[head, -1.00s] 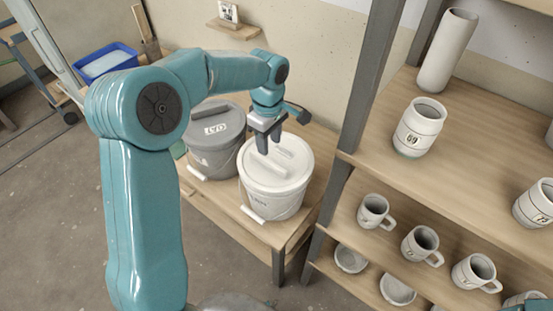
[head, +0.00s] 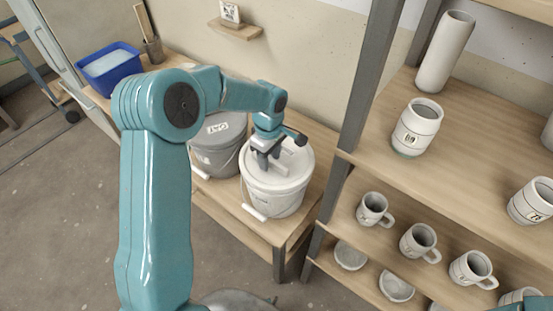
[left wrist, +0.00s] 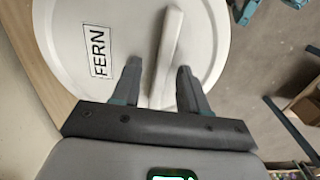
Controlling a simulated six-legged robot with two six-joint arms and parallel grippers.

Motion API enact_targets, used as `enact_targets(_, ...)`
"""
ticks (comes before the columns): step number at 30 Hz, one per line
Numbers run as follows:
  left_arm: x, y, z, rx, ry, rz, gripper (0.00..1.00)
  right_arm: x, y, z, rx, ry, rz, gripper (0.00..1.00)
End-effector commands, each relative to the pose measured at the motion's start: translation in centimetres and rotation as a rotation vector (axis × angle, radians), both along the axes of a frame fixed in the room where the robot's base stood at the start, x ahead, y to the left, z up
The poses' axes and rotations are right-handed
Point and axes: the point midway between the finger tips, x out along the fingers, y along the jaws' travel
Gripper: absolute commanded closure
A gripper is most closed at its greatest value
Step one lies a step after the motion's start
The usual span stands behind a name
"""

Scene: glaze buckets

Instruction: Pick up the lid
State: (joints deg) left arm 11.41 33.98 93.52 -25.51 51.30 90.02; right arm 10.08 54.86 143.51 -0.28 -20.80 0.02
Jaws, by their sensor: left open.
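The white lid (head: 292,160) sits on a white bucket (head: 275,200) with a raised bar handle across its top. In the left wrist view the lid (left wrist: 85,25) carries a label reading FERN, and the bar (left wrist: 167,50) runs between the fingers. My left gripper (head: 266,165) is open, pointing down low over the lid. Its fingers (left wrist: 158,68) are on either side of the bar, with gaps showing beside it. Whether the fingertips touch the lid I cannot tell.
A grey lidded bucket (head: 217,150) stands close on the left on the same wooden bench (head: 240,222). A shelf post (head: 362,90) rises to the right, with mugs (head: 373,209) and jars on the shelves. A blue basin (head: 112,66) is at the back left.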

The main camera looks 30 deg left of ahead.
Motion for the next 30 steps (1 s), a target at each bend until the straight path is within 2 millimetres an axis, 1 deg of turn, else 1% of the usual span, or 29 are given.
enact_targets(14, 0.02, 0.0, -0.43, 0.0, -0.001, 0.0, 0.56, -0.01, 0.0, -0.76, 0.0, 0.0, 0.0, 0.0)
enact_targets(23, 0.02, 0.0, -0.41, 0.0, -0.001, 0.0, 0.56, -0.01, 0.0, -0.77, 0.0, 0.0, 0.0, 0.0)
enact_targets(24, 0.02, 0.0, -0.41, 0.0, -0.001, 0.0, 0.6, -0.01, 0.0, -0.77, 0.0, 0.0, 0.0, 0.0)
enact_targets(26, 0.01, -0.01, -0.41, 0.0, -0.001, 0.0, 0.79, -0.01, 0.0, -0.77, 0.0, 0.0, 0.0, 0.0)
enact_targets(27, 0.01, -0.01, -0.42, 0.0, -0.001, 0.0, 0.92, -0.01, 0.0, -0.77, 0.0, 0.0, 0.0, 0.0)
enact_targets(28, 0.01, -0.01, -0.42, 0.0, -0.001, 0.0, 1.0, -0.01, 0.0, -0.77, 0.0, 0.0, 0.0, 0.0)
enact_targets(30, 0.01, -0.01, -0.42, 0.0, -0.001, 0.0, 1.0, -0.01, 0.0, -0.77, 0.0, 0.0, 0.0, 0.0)
